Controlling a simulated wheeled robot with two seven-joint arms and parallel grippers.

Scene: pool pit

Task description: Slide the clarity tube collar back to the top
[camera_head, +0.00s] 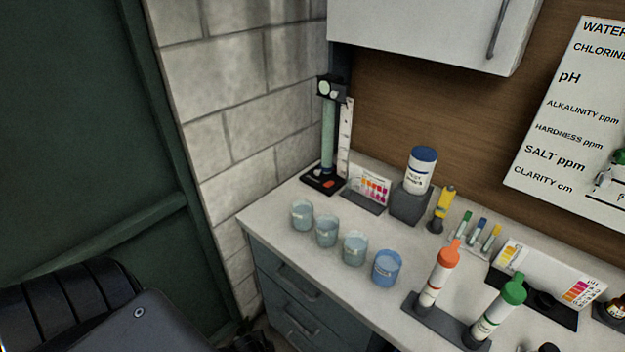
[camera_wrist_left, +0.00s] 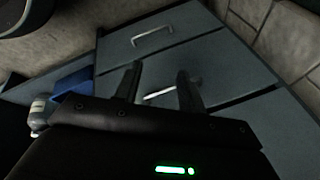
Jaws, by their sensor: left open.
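The clarity tube (camera_head: 328,140) stands upright at the back left corner of the counter, pale green, on a black base (camera_head: 324,181) with a red-orange spot. A black block (camera_head: 331,88) with a pale round disc sits at its top. A white marked scale (camera_head: 345,138) stands beside it. I cannot make out a separate collar on the tube at this size. In the left wrist view my left gripper (camera_wrist_left: 159,82) is open and empty, its two fingers apart in front of the drawer fronts. It is far from the tube. My right gripper is not in view.
Several cups (camera_head: 327,231) stand on the counter (camera_head: 268,212) in front of the tube. A colour card (camera_head: 369,187) and a blue-capped bottle (camera_head: 419,170) are right of it. A wall cabinet (camera_head: 430,30) hangs above. Drawers (camera_head: 290,283) with handles are below the counter.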

